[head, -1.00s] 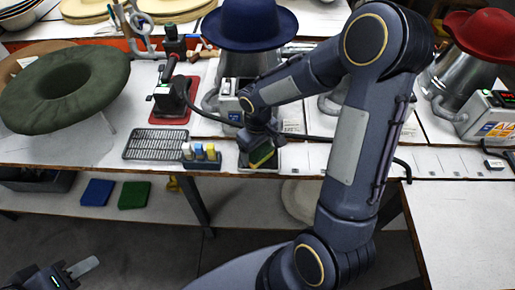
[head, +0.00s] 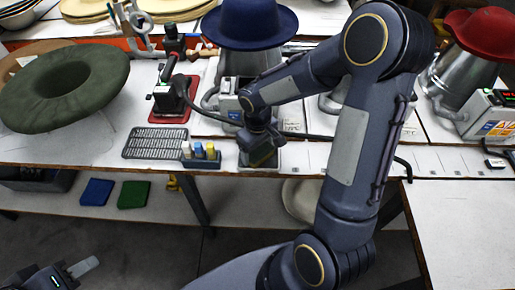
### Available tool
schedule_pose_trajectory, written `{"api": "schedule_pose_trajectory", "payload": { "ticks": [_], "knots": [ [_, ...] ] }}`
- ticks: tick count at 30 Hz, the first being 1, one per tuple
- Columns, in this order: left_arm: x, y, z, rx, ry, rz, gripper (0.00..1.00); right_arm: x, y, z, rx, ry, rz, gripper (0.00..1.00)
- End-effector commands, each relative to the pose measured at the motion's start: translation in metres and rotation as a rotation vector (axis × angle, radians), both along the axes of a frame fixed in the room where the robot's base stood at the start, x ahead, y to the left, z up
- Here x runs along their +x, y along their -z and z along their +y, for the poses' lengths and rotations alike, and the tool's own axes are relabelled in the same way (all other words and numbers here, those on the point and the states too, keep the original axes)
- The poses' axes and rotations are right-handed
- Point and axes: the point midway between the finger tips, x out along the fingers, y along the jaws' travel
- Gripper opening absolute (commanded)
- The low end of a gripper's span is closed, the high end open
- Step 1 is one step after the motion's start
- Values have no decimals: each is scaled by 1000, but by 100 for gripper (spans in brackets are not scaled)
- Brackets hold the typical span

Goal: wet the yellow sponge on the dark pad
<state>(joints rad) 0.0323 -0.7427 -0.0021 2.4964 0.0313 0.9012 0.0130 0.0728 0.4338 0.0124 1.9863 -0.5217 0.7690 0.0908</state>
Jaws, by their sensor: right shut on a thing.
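My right gripper (head: 262,143) points down over a small rimmed tray holding the dark pad (head: 274,166) at the front edge of the bench. It is shut on the sponge (head: 263,157), which shows only as a dark olive patch at the fingertips, low over or on the pad. I cannot tell whether it touches. The gripper and sponge hide most of the pad. My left gripper (head: 84,267) is low in the left corner, away from the bench. Only one pale finger shows clearly, so its opening is unclear.
A rack of small bottles (head: 201,152) stands just left of the pad, beside a black grate (head: 155,143). A blue hat (head: 248,25) on a steamer stands behind. A green hat (head: 65,88) is at left, a red hat (head: 485,32) at right.

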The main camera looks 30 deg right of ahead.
Motion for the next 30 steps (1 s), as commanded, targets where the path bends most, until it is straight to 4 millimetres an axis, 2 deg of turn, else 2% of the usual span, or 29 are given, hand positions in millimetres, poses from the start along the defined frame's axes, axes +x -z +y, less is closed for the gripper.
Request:
{"api": "schedule_pose_trajectory", "payload": {
  "ticks": [16, 30],
  "knots": [
    [0, -1, 0, 0, 0, 0, 36, -1, 0, 0, 0, 0, 4, 58],
    [0, -29, 0, 0, 0, 0, 36, 0, -37, 0, 0, -1, 1, 58]
  ]
}}
